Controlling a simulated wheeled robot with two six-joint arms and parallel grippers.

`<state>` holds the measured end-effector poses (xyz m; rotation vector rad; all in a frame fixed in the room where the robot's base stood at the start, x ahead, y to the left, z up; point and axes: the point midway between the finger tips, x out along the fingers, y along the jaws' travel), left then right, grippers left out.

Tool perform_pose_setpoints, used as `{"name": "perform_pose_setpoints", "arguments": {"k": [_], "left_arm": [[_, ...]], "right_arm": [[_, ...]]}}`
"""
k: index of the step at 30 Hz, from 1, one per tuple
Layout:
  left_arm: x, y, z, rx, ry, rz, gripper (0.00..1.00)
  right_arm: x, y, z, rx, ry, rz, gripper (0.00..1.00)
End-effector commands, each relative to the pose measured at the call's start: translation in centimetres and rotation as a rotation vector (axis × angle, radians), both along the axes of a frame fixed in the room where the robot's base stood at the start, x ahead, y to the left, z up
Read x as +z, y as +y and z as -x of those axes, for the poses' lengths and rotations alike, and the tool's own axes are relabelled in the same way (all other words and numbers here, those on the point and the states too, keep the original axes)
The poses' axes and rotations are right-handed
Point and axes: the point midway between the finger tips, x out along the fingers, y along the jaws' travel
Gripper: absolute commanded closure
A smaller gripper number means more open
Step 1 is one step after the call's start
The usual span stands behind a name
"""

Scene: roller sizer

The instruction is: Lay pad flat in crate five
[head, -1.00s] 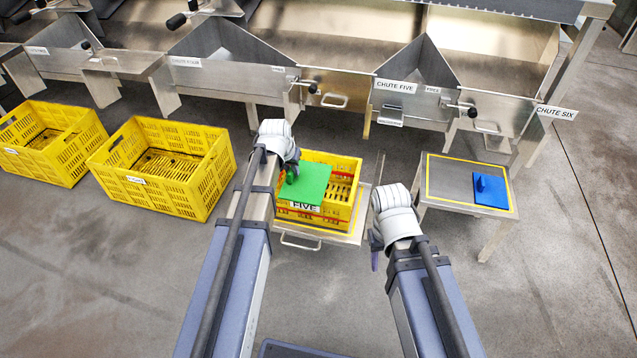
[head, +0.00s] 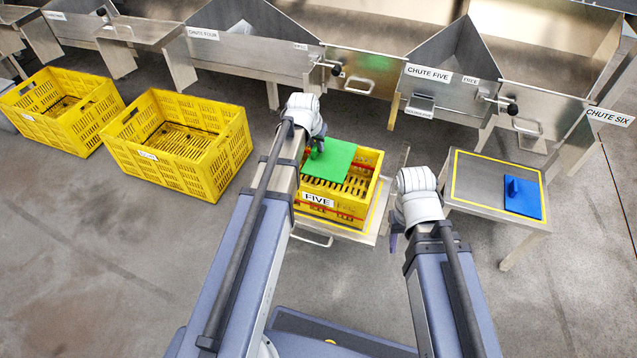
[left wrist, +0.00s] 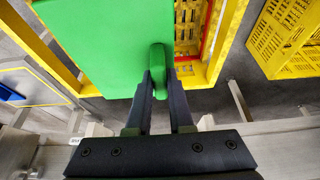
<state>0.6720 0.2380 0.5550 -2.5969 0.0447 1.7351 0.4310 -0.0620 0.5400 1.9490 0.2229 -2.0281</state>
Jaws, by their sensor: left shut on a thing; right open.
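The green pad (head: 329,162) is a flat square sheet with an upright green grip. My left gripper (head: 316,148) is shut on that grip, which also shows between the fingers in the left wrist view (left wrist: 158,70). The pad is roughly level over crate five (head: 345,207), a yellow crate labelled FIVE. It covers the crate's back left part, and slats show beside it. I cannot tell whether it touches the crate. My right gripper (head: 394,238) is open, right of crate five, and holds nothing visible.
Crate five stands on a metal stand with a yellow border (head: 372,232). A table (head: 478,184) at the right holds a blue pad (head: 522,198). Two more yellow crates (head: 180,145) stand at the left. Metal chutes, with CHUTE FIVE (head: 430,74) among them, line the back.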

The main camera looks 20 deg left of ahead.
Motion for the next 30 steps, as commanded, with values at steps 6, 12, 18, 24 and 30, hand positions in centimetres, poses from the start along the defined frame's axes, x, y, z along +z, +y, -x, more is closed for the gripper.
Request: {"name": "perform_pose_setpoints", "arguments": {"k": [6, 12, 18, 24, 30], "left_arm": [[-5.1, 0.0, 0.0, 0.000, 0.000, 0.000, 1.00], [-8.7, 0.0, 0.0, 0.000, 0.000, 0.000, 1.00], [-11.0, 0.0, 0.0, 0.000, 0.000, 0.000, 1.00], [-10.9, 0.0, 0.0, 0.000, 0.000, 0.000, 1.00], [-12.9, 0.0, 0.0, 0.000, 0.000, 0.000, 1.00]], "right_arm": [[-5.1, 0.1, 0.0, 0.008, 0.000, -0.006, 0.50], [-8.7, 0.2, 0.0, 0.008, 0.000, -0.009, 0.50], [-11.0, 0.2, 0.0, 0.001, -0.001, -0.009, 0.50], [-11.0, 0.2, 0.0, -0.001, -0.001, -0.009, 0.50], [-12.9, 0.2, 0.0, -0.004, -0.002, -0.009, 0.50]]}}
